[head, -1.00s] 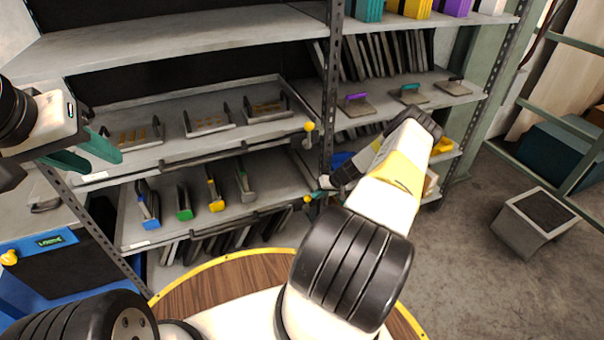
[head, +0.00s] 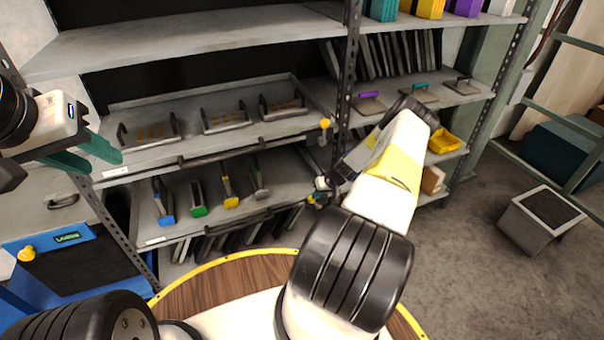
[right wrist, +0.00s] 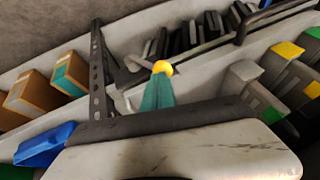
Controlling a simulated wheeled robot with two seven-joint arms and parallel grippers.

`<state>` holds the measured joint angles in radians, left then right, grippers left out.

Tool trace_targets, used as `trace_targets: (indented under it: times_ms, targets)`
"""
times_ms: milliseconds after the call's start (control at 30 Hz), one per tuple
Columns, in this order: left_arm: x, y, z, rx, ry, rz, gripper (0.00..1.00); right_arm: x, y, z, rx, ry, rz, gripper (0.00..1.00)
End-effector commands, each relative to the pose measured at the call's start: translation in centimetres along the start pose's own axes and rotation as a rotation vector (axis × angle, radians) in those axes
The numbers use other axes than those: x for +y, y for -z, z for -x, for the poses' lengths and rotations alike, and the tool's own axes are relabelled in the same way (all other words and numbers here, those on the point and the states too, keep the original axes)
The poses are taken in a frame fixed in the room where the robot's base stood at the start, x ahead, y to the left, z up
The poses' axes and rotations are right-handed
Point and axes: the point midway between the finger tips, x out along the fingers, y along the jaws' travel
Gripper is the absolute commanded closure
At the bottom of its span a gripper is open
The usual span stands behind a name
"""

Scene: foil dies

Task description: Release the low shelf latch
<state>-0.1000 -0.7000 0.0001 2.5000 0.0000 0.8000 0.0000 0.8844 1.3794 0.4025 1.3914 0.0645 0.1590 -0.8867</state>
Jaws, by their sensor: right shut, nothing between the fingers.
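The low shelf latch, with its yellow knob (head: 311,200), is at the right end of the lower shelf's front edge. In the right wrist view the yellow knob (right wrist: 163,67) sits right at the tips of my right gripper (right wrist: 159,78), whose teal fingers are shut with nothing between them. I cannot tell if they touch. In the head view my right gripper (head: 319,190) is small and partly hidden beside the knob. My left gripper (head: 106,164) is open and empty, in front of the shelf's left side.
A second yellow knob (head: 325,123) is on the upper tray shelf. The lower shelf (head: 190,226) holds several tools with coloured ends. A shelf post (right wrist: 98,75) and a blue bin (right wrist: 45,145) are close to my right gripper.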

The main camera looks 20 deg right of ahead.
Motion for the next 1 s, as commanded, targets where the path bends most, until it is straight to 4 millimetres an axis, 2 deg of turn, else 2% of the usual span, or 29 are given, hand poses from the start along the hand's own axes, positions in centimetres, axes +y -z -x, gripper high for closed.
trace_targets:
  times_ms: [33, 300, 633, 1000]
  targets:
    - [0.0, 0.0, 0.0, 0.000, 0.000, 0.000, 0.64, -0.6, 0.0, -0.2, -0.003, -0.020, 0.018, 1.00]
    - [0.0, 0.0, 0.0, 0.000, 0.000, 0.000, 0.64, -1.8, -0.3, -0.8, -0.003, -0.236, 0.127, 1.00]
    - [0.0, 0.0, 0.0, 0.000, 0.000, 0.000, 0.64, -2.8, -0.8, -1.8, -0.002, -0.369, 0.186, 1.00]
    - [0.0, 0.0, 0.0, 0.000, 0.000, 0.000, 0.64, -3.9, -1.3, -2.9, -0.002, -0.602, 0.301, 1.00]
